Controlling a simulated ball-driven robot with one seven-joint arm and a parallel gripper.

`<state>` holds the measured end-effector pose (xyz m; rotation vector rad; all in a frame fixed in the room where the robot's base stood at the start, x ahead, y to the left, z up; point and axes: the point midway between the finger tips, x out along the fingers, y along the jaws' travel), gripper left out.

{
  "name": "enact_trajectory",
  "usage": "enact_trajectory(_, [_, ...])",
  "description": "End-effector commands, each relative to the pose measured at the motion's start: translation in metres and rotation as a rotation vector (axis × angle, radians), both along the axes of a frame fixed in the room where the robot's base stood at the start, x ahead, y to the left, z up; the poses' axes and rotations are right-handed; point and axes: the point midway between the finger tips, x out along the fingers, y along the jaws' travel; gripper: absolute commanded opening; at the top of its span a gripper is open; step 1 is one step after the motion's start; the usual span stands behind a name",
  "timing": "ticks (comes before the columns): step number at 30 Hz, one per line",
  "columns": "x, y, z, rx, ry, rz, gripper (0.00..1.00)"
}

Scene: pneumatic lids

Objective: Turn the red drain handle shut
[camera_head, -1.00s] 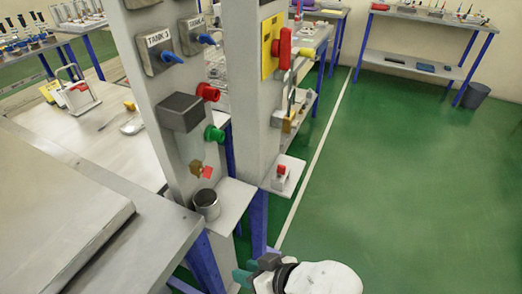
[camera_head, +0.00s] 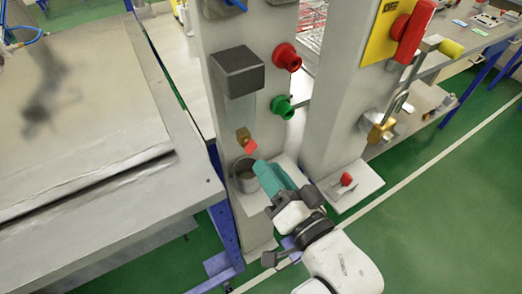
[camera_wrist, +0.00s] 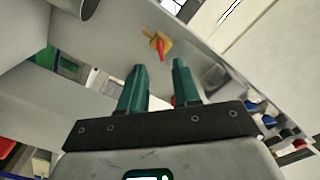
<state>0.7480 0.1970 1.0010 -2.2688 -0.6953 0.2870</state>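The small red drain handle (camera_head: 250,147) sits on a brass valve (camera_head: 243,136), low on the left grey post. It also shows in the wrist view (camera_wrist: 161,50), just beyond and between my fingertips, with the brass body behind it. It sticks out at an angle from the valve. My gripper (camera_head: 262,172) has teal fingers that are apart and empty, pointing toward the valve. In the head view the fingers lie just below and right of the handle. The wrist view also shows my gripper (camera_wrist: 157,72) open, with no visible contact on the handle.
A metal cup (camera_head: 244,182) stands on a small ledge below the valve, close beside my fingers. A dark box (camera_head: 237,72), a red knob (camera_head: 287,57) and a green knob (camera_head: 282,107) project above. A bench (camera_head: 100,215) stands left. The right post carries a larger red handle (camera_head: 412,30).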

Motion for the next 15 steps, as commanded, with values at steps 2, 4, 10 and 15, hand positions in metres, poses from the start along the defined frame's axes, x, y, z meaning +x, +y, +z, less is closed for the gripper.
enact_trajectory(2, [0.013, 0.009, 0.002, -0.001, -0.002, 0.001, 0.32])
enact_trajectory(4, [0.021, 0.015, 0.002, -0.001, -0.002, 0.001, 0.32])
enact_trajectory(10, [0.038, 0.026, 0.000, -0.002, 0.001, 0.000, 0.32])
enact_trajectory(15, [0.042, 0.028, 0.000, -0.002, 0.000, 0.000, 0.32])
